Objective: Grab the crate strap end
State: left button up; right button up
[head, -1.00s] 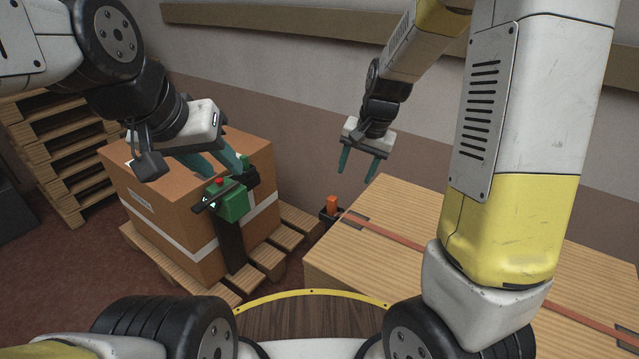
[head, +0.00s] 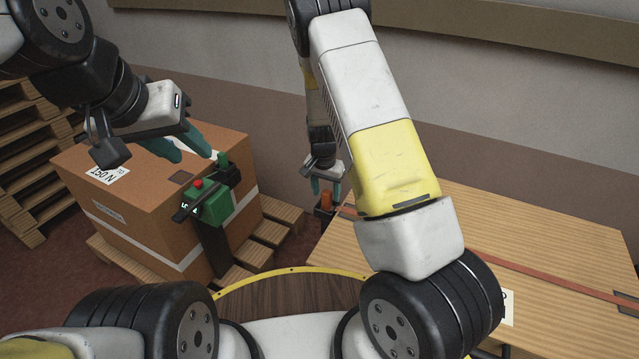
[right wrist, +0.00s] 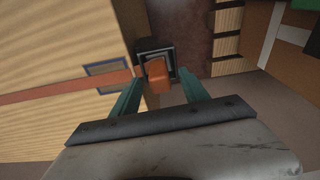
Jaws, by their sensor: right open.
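The orange strap end (head: 326,200) stands up in a small dark holder (head: 322,215) at the left corner of the wooden crate (head: 560,235). The flat orange strap (head: 540,270) runs across the crate's top. My right gripper (head: 327,189) is open just above the strap end. In the right wrist view the strap end (right wrist: 158,73) shows between and slightly beyond the teal fingers; contact cannot be told. My left gripper (head: 197,158) is open and empty above the cardboard box (head: 140,205).
A green device with a red button (head: 212,205) stands at the box's front right edge. The box rests on a wooden pallet (head: 265,235). Stacked pallets (head: 25,165) stand at far left. The wall (head: 480,90) lies behind the crate.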

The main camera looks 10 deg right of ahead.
jog(key=shift+w+d+f, duration=0.1)
jog(key=shift+f, duration=0.65)
jog(key=shift+w+d+f, duration=0.1)
jog(key=shift+f, duration=0.6)
grip_shut()
jog(key=shift+r, duration=0.2)
